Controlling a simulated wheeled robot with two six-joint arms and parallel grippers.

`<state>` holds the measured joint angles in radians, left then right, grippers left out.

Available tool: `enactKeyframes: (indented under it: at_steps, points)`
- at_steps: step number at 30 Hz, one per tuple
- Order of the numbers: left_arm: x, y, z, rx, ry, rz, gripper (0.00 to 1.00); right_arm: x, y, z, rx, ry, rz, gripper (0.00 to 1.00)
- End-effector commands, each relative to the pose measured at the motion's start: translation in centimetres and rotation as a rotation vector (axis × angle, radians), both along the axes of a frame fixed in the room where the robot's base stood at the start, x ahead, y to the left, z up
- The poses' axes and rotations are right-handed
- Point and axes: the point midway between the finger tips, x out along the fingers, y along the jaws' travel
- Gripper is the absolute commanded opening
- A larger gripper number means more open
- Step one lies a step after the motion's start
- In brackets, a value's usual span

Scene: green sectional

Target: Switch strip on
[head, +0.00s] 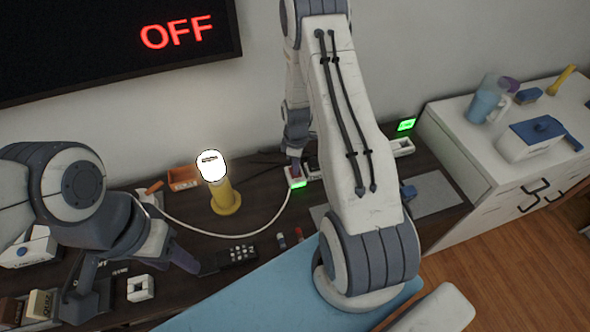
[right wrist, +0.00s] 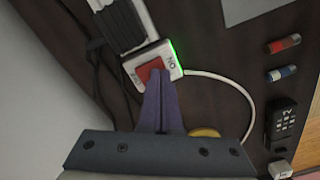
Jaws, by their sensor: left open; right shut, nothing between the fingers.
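The power strip (head: 297,181) lies on the dark desk near the wall. In the right wrist view its white end (right wrist: 134,70) carries a red rocker switch (right wrist: 150,69) between the words ON and OFF, with a green glowing edge on the ON side. My right gripper (head: 294,168) is shut and empty; its purple fingertips (right wrist: 158,74) overlap the switch in view, and I cannot tell whether they touch it. The yellow lamp (head: 224,198) near the strip has a bright white top. My left gripper (head: 133,281) is open and empty over the desk's left part.
A white cable (head: 236,236) curves across the desk from the strip. A remote (head: 237,256) and small cylinders (head: 282,241) lie at the front. A wall screen (head: 110,45) reads OFF in red. A white cabinet (head: 455,145) with a blue jug (head: 487,99) stands right.

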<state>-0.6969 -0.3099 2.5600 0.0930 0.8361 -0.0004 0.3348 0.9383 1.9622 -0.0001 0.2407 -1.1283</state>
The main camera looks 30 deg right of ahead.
Motion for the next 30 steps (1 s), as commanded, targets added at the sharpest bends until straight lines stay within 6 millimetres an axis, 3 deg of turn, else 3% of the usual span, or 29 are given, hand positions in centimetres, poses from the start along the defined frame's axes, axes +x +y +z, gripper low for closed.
enactKeyframes:
  at_steps: [21,30]
  points:
    - [0.0,0.0,4.8,0.0,0.0,0.0,0.5,0.0,0.0,6.1,0.0,0.0,0.0,0.0]
    - [0.0,0.0,4.8,0.0,0.0,0.0,0.5,0.0,0.0,6.3,0.0,0.0,0.0,0.0]
